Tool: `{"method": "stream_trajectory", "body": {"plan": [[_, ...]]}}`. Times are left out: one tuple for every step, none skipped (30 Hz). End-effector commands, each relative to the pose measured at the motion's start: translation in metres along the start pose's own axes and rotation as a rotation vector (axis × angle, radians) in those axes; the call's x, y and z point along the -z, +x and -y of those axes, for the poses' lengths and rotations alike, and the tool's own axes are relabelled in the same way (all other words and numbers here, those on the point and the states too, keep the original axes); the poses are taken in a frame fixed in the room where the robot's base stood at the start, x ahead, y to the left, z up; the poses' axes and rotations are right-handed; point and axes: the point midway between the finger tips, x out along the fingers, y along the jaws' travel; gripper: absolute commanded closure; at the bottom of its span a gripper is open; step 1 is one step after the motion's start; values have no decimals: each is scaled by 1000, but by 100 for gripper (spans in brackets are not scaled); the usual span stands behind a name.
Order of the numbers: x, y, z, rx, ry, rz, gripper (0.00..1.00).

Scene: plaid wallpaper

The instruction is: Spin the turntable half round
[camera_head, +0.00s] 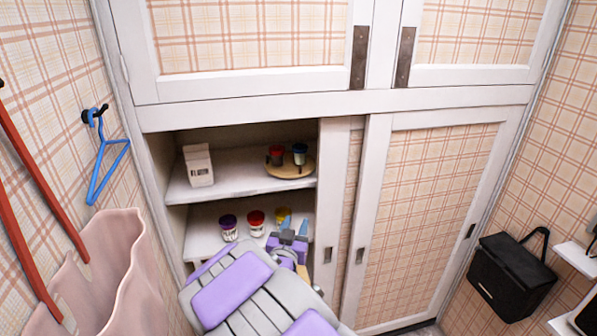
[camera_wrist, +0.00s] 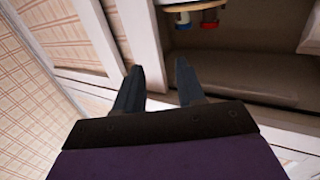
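The turntable (camera_head: 284,174) is a round tan disc on the upper shelf of the open cupboard, near its right side. A red cup (camera_head: 276,154) and a dark teal cup (camera_head: 300,153) stand on it, with small dark items in front. My gripper (camera_head: 295,220) is below the turntable, in front of the lower shelf, apart from it. The wrist view looks upside down; the turntable's rim (camera_wrist: 215,6) shows at its top edge. There my gripper (camera_wrist: 158,72) has its two fingers spread with nothing between them.
A white flour carton (camera_head: 198,166) stands left on the upper shelf (camera_head: 236,165). Purple, red and yellow-labelled tubs (camera_head: 256,222) line the lower shelf; the yellow one is partly hidden by my gripper. The closed sliding door (camera_head: 420,220) bounds the right. The upper shelf's middle is clear.

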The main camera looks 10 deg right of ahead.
Motion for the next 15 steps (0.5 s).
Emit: {"method": "stream_trajectory", "body": {"plan": [[-2, -10, 1, 4, -2, 3, 61], [-2, -16, 1, 4, -3, 4, 61], [-2, -22, 1, 4, -3, 6, 61], [-3, -27, 1, 3, -3, 7, 61], [-3, -32, 1, 3, -2, 7, 61], [-3, -38, 1, 3, -2, 4, 61], [-4, -38, 1, 3, -1, 1, 61], [-5, -39, 1, 2, 0, 0, 61], [-4, -41, 2, 2, -1, -2, 61], [-4, -42, 2, 3, -2, -4, 61], [-4, -44, 2, 3, -4, -4, 61], [-5, -46, 2, 2, -4, -2, 61], [-6, -48, 2, 1, -4, 0, 61], [-6, -49, 2, 2, -4, 1, 61], [-5, -51, 2, 2, -4, 1, 61]]}}
